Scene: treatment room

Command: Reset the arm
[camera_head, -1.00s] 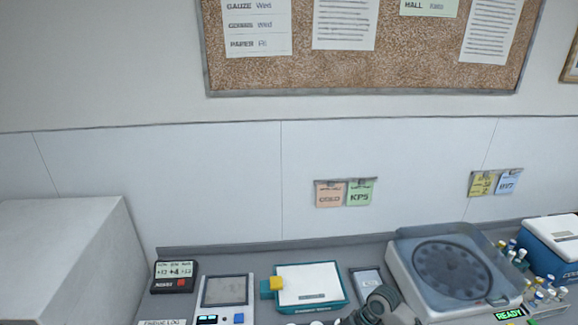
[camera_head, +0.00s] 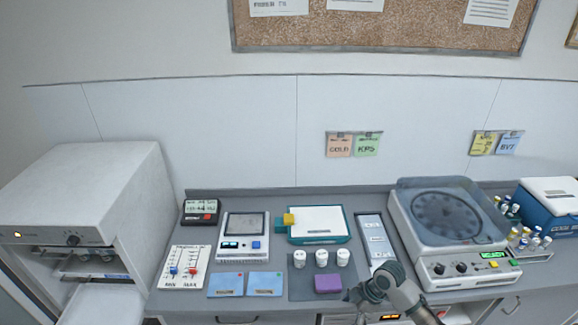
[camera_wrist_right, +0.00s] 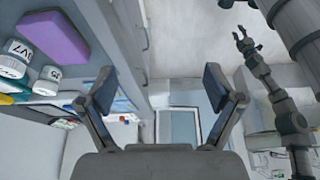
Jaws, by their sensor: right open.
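My right arm comes in from the lower right of the head view, and its gripper (camera_head: 354,296) is beside the purple block (camera_head: 328,283), near the counter's front edge. In the right wrist view the right gripper (camera_wrist_right: 158,88) has its two fingers wide apart with nothing between them. The purple block also shows there (camera_wrist_right: 54,36), at upper left, clear of the fingers. Another gripper, my left one (camera_wrist_right: 243,38), shows small at the upper right of the wrist view with its fingers apart and empty. It is not in the head view.
White-lidded vials (camera_head: 321,258) stand on a dark mat behind the purple block. A centrifuge (camera_head: 450,225) stands to the right, with a vial rack (camera_head: 530,243) beside it. A scale (camera_head: 243,238), slider panel (camera_head: 184,267), blue cards (camera_head: 264,284) and a white cabinet (camera_head: 85,190) are at left.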

